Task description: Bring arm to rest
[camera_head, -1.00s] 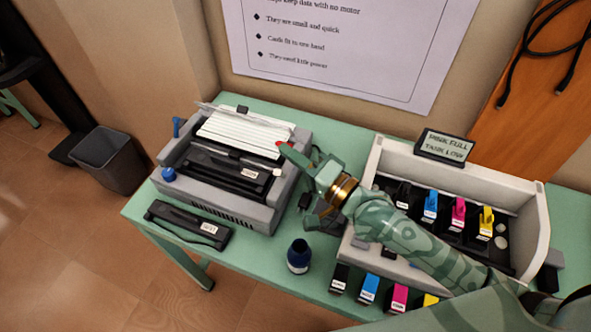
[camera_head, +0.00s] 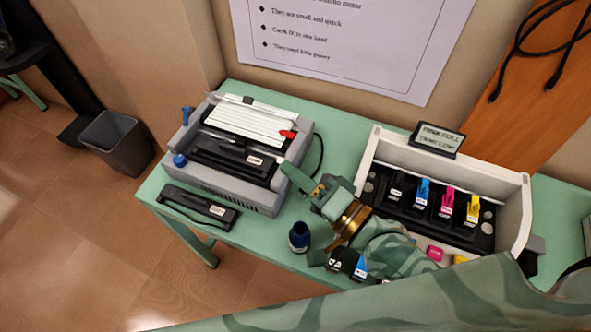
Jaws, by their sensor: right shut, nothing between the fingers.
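My right arm, patterned green with a brass-coloured wrist ring, reaches in from the lower right. Its gripper (camera_head: 286,168) is shut and empty, pointing up and left just right of the grey printer (camera_head: 235,195). It is over the green table, between that printer and the white ink-tank unit (camera_head: 522,205). My forearm hides part of the front of the ink-tank unit and most of the ink bottles (camera_head: 350,262) before it. My left gripper does not show.
A dark blue bottle (camera_head: 299,238) stands close below my right wrist. A black cartridge (camera_head: 200,207) lies at the table's (camera_head: 349,126) front left. A small display (camera_head: 437,140) sits on the ink-tank unit. A grey bin (camera_head: 117,143) stands on the floor at left.

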